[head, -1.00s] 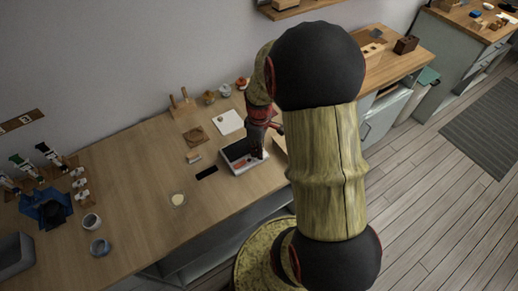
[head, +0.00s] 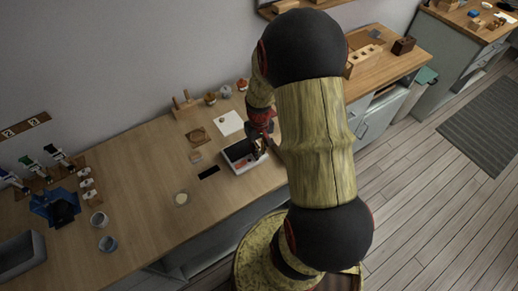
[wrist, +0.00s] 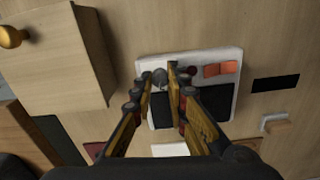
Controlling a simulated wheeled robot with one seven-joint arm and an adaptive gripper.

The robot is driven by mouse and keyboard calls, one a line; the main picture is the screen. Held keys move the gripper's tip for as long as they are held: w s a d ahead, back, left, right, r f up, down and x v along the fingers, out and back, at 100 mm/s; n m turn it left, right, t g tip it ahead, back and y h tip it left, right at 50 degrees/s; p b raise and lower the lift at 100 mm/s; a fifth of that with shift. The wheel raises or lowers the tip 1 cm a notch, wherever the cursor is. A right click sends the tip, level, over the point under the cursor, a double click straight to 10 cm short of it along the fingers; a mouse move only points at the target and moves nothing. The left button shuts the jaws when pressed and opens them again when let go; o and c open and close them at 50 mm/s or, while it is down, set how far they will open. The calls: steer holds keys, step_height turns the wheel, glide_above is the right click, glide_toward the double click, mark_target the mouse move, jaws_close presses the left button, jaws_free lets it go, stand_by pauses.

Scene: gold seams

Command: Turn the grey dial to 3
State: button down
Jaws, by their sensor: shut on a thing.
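A white panel box (wrist: 236,62) lies on the wooden counter, with black areas and two orange pieces on its face. It also shows in the head view (head: 229,163), partly behind my gripper (head: 261,146). In the wrist view the grey dial (wrist: 160,77) stands near one corner of the panel. My gripper (wrist: 160,76) points down at the panel, its fingertips on either side of the dial and shut on it. The fingers hide part of the dial. Its marks and the number it points to cannot be read.
A dark red knob (wrist: 190,71) sits on the panel close beside my right finger. A wooden box (wrist: 58,50) with a brass knob stands near the panel. A black strip (head: 208,173) and a white square plate (head: 229,123) lie nearby.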

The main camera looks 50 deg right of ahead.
steer(key=shift+m, duration=0.3)
steer(key=c, duration=2)
jaws_free()
steer(key=shift+c, duration=0.2)
steer(key=shift+r, duration=0.1)
step_height(320, 180, up, 12)
